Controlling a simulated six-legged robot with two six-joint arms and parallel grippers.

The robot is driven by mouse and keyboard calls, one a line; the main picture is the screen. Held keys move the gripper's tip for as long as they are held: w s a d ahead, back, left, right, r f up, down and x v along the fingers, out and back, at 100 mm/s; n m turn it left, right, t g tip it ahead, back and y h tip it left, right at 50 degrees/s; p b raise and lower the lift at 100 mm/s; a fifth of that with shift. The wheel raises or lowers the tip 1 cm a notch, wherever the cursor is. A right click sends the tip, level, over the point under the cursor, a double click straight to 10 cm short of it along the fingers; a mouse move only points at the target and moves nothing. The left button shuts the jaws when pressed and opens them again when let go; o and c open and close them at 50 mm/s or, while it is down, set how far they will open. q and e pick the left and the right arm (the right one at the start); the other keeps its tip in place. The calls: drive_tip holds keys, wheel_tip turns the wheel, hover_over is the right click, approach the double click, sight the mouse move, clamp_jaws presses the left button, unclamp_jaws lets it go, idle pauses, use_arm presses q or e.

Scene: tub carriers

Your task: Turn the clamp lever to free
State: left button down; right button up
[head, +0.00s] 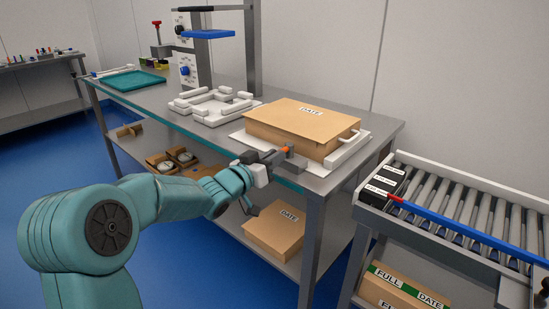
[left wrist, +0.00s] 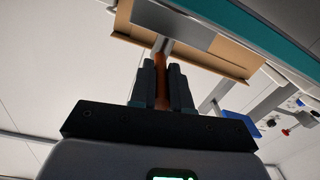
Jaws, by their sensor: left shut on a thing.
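The clamp lever (head: 285,149) shows as a small orange tip at the near side of the white fixture (head: 347,150) on the bench. My left gripper (head: 277,156) reaches it from the left, at the bench's front edge. In the left wrist view the two dark fingers (left wrist: 161,72) are shut around the orange-brown lever handle (left wrist: 161,90), which lies between them. The lever's pivot is hidden. A cardboard box (head: 300,125) marked DATE sits in the fixture just behind the lever; its edge also shows in the left wrist view (left wrist: 200,58). My right gripper is not in view.
An empty white frame (head: 213,121) lies left of the box, with a press stand (head: 205,60) behind it and a teal tray (head: 130,81) farther left. Boxes stand on the lower shelf (head: 275,231). A roller conveyor (head: 460,200) with a blue bar stands at the right.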

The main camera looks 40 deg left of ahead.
use_arm(q)
drive_tip(key=shift+a+m+h, duration=0.3)
drive_tip(key=shift+h, duration=0.2)
drive_tip(key=shift+r, duration=0.1)
drive_tip(key=c, duration=1.4)
unclamp_jaws()
drive_tip(key=o, duration=0.3)
drive_tip(key=s+p, duration=0.1)
drive_tip(key=s, duration=1.5)
drive_tip(key=shift+s+a+p, duration=0.15)
drive_tip(key=shift+s+p, duration=0.05)
drive_tip(key=shift+p, duration=0.1)
drive_tip(key=shift+w, duration=0.1)
